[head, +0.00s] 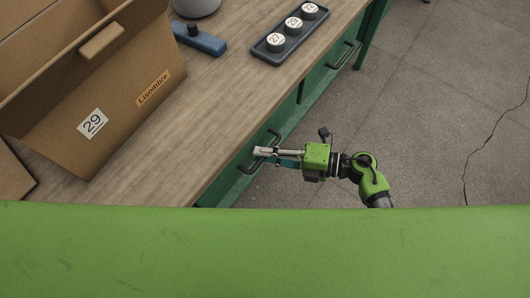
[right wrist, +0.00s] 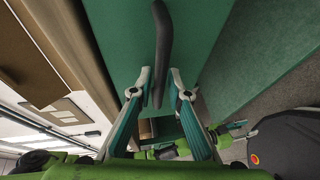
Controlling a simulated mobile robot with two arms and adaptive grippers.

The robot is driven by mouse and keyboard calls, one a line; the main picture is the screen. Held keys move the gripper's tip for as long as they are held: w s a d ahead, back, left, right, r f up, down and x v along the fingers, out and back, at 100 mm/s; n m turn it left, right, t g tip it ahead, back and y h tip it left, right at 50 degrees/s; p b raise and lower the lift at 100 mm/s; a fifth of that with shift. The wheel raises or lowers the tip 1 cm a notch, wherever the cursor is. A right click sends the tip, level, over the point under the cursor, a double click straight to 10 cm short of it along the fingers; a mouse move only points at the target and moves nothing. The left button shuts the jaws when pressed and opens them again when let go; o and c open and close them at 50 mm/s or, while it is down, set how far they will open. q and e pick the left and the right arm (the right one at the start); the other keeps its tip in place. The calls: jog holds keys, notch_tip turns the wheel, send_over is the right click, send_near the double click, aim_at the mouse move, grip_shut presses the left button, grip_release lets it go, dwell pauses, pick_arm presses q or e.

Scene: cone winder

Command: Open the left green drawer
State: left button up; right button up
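The left green drawer (head: 232,184) is under the wooden worktop's front edge, and it looks shut. Its dark bar handle (head: 274,136) is partly hidden by my right gripper (head: 260,153). In the right wrist view the handle (right wrist: 162,45) runs between the two spread fingertips of my right gripper (right wrist: 160,82). The fingers are open on either side of it, with no clear grip. My left gripper is not in the head view. A small green and pale part low in the right wrist view (right wrist: 232,130) may be my left gripper; its fingers cannot be made out.
A second drawer handle (head: 344,55) is farther along the green front. On the worktop (head: 225,110) stand a cardboard box (head: 125,118) marked 29, a blue tool (head: 200,39) and a dark tray (head: 270,56) with round numbered pieces. The floor (head: 420,110) at right is clear.

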grip_shut()
jog(key=shift+s+d, duration=0.1)
jog(key=s+d, duration=0.7)
jog(key=d, duration=0.3)
jog(key=s+d, duration=0.8)
jog(key=d, duration=0.2)
jog(key=shift+d+p, duration=0.3)
jog(key=shift+p, duration=0.1)
grip_release()
